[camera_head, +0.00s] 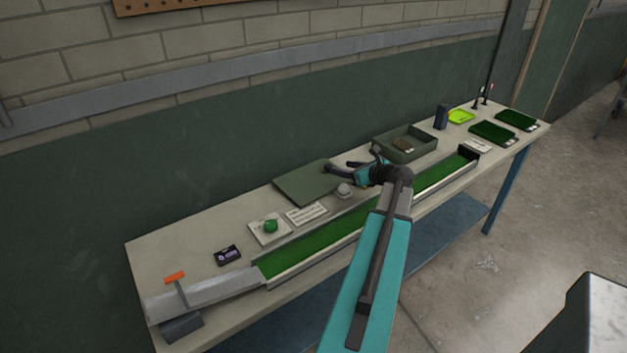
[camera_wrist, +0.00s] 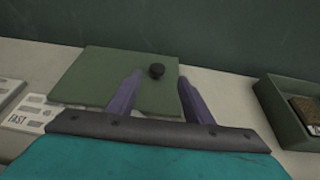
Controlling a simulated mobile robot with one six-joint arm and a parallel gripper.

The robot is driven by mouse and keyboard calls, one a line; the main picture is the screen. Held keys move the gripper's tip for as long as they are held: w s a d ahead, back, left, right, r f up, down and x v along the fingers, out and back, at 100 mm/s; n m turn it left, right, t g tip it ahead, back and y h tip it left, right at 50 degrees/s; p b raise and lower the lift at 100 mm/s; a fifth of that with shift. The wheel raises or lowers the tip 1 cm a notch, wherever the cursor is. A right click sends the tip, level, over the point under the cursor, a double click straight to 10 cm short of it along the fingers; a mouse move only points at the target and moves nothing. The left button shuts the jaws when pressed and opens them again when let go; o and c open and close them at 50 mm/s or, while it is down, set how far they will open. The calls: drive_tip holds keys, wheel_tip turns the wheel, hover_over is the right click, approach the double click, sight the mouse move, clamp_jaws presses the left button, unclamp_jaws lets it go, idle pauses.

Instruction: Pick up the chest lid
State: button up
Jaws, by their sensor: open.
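The chest lid (camera_head: 303,184) is a flat green panel lying on the bench toward the wall. My gripper (camera_head: 334,169) is at the lid's right side in the head view. I cannot tell how high the fingers are above the lid. The open green chest (camera_head: 430,149) stands to the right of the lid, with a brown item (camera_head: 402,144) inside.
A long green turf channel (camera_head: 320,237) runs along the bench front beneath my arm. A pale ball-like object (camera_head: 344,190) sits near my gripper. Green trays (camera_head: 493,133) lie far right.

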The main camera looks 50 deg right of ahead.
sight(328, 165)
drive_tip(key=shift+p+x, duration=0.3)
drive_tip(key=shift+x, duration=1.75)
drive_tip(key=shift+a+p+x, duration=0.1)
drive_tip(key=shift+p+x, duration=0.45)
drive_tip(key=shift+x, duration=0.75)
drive_tip(key=shift+a+p+x, duration=0.15)
drive_tip(key=shift+p+x, duration=0.35)
drive_tip(key=shift+x, duration=0.75)
clamp_jaws()
drive_tip(key=shift+r, duration=0.1)
